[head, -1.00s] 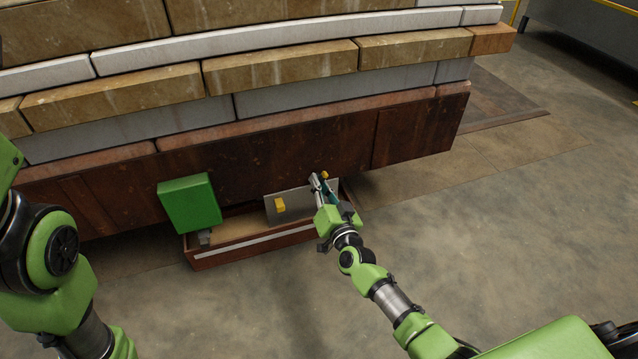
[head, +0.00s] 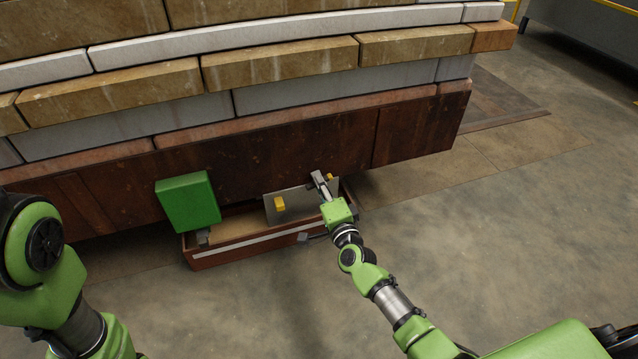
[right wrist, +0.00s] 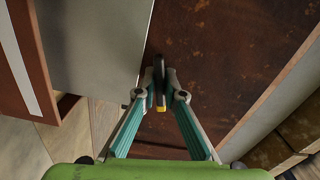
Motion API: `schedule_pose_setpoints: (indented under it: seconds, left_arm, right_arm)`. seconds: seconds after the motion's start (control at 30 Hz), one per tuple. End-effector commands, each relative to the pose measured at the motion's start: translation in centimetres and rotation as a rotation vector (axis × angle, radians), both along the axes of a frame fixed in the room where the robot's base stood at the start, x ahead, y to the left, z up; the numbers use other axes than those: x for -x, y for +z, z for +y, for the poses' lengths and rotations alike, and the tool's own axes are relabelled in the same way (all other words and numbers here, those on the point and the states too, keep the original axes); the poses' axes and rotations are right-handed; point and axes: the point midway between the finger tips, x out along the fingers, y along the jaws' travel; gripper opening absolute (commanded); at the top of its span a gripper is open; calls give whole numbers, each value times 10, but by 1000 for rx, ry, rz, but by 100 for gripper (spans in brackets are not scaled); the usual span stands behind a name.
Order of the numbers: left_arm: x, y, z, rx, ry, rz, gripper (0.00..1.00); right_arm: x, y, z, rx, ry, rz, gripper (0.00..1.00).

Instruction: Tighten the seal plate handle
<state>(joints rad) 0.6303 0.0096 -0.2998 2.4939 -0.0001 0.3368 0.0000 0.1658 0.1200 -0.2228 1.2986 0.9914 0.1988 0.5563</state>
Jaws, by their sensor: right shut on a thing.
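The grey seal plate (head: 300,205) stands upright at the back of an open red-brown tray under the stone stack. It has a yellow knob (head: 279,204) on its face. A small dark handle with a yellow end (right wrist: 160,103) is at the plate's right edge; its yellow shows beside the fingers in the head view (head: 330,177). My right gripper (head: 318,178) is shut on this handle. In the right wrist view its fingertips (right wrist: 161,96) are on both sides of the handle, beside the plate's edge (right wrist: 95,45).
The red-brown tray (head: 250,252) juts out from the rusty base panel (head: 290,150). Stone layers (head: 280,70) rise above. The concrete floor to the right (head: 520,250) is clear.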

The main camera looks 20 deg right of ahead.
Motion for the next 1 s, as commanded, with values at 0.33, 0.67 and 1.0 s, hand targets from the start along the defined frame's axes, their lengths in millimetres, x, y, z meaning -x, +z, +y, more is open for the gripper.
schedule_pose_setpoints:
  seconds: [0.33, 0.67, 1.0]
  left_arm:
    - [5, 1, 1, 3, -2, -15, 33]
    - [5, 1, 1, 2, -2, -14, 33]
    - [3, 1, 0, 2, -2, -10, 33]
  right_arm:
    - [0, -1, -1, -63, -1, 3, 0]
    - [0, -1, -1, -60, -1, 3, 0]
    - [0, -1, -1, -59, -1, 4, 0]
